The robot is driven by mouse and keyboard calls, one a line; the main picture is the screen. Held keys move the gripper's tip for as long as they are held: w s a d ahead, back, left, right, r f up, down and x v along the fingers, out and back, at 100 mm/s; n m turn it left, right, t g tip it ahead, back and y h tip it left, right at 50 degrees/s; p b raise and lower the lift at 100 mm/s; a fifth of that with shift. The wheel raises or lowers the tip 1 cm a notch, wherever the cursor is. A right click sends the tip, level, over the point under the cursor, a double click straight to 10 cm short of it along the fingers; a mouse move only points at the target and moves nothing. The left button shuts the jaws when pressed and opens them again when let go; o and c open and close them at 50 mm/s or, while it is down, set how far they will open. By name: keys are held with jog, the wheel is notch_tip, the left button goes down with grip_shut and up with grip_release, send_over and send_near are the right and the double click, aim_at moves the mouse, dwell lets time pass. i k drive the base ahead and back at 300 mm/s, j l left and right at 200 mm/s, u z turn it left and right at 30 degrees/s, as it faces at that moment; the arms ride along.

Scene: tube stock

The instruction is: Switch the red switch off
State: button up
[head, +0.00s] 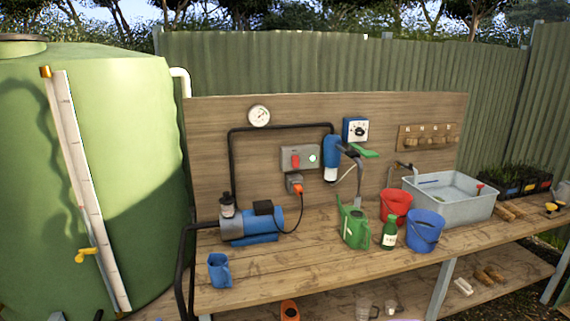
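The red switch (295,161) sits on the left part of a grey switch box (286,152) fixed to the wooden backboard. A small pale round button or lamp (313,158) is beside it on the same box. Whether the switch is on or off is too small to tell. Below the box, an orange plug (297,189) is in a grey socket (294,179), and its cord runs down to the blue pump (262,222) on the bench. My gripper is not in view.
The wooden bench (310,265) holds a blue jug (219,270), green watering can (354,228), green bottle (389,232), red bucket (396,206), blue bucket (424,231) and grey sink (450,204). A green tank (130,150) stands left. Bench space before the switch box is partly clear.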

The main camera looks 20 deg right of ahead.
aim_at(294, 159)
jog(key=i+l, duration=0.2)
jog(key=l, duration=0.15)
jog(key=i+l, duration=0.15)
jog(key=l, duration=0.2)
jog(key=i+l, duration=0.3)
jog(key=i, duration=0.35)
jog(key=i+l, duration=0.15)
jog(key=i, duration=0.35)
jog(key=i+l, duration=0.1)
jog(key=i, duration=0.35)
